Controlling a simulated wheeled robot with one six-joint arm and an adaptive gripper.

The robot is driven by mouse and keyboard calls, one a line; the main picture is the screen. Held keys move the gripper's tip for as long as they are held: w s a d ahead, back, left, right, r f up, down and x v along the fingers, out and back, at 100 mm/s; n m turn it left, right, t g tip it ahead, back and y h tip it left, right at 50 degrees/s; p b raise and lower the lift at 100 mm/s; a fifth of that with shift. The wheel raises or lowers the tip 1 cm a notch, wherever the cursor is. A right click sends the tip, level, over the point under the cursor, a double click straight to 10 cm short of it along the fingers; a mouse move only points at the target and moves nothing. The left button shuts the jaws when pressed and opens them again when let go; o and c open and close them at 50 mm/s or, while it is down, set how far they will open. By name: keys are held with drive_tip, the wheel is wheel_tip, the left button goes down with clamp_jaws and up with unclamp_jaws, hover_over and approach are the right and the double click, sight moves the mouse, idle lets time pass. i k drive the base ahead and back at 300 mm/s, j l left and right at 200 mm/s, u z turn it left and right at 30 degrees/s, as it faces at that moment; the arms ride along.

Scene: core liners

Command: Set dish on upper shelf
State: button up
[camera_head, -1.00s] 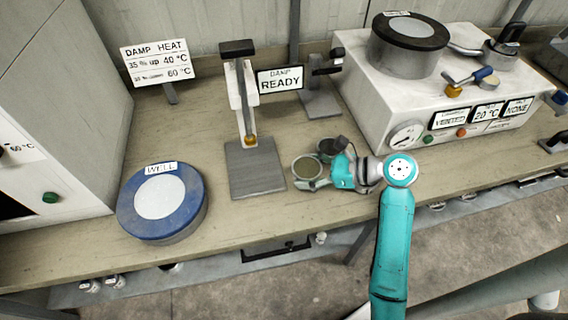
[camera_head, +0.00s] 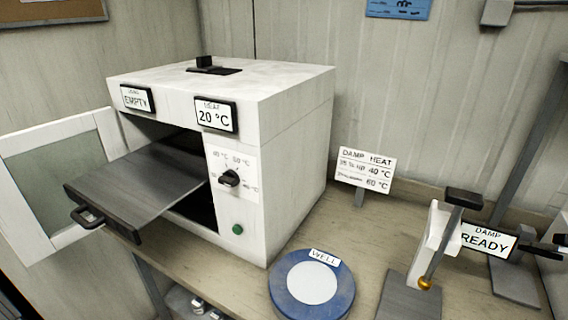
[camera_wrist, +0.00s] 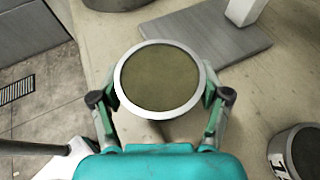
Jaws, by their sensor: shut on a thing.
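The dish (camera_wrist: 160,78) is round with a pale metal rim and a flat olive-brown fill, and it shows in the wrist view. My gripper (camera_wrist: 161,100) is shut on it, one finger on each side of the rim. The dish looks level. In the head view a white oven (camera_head: 290,135) stands with its door open to the left. A grey shelf (camera_head: 150,185) with a handle is pulled out of its opening. No other shelf shows clearly in the dark inside. My gripper and the dish are outside the head view.
The open door (camera_head: 62,175) flanks the shelf on the left. A blue round WELL (camera_head: 312,285) stands before the oven, with a DAMP HEAT sign (camera_head: 365,170) and a lever stand (camera_head: 440,235) to the right. A second, labelled round container (camera_wrist: 300,150) is beside my gripper.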

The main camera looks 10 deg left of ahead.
sight(140, 179)
drive_tip(key=u, duration=0.5)
drive_tip(key=i+l+u, duration=0.15)
drive_tip(key=u, duration=0.8)
drive_tip(key=l, duration=0.1)
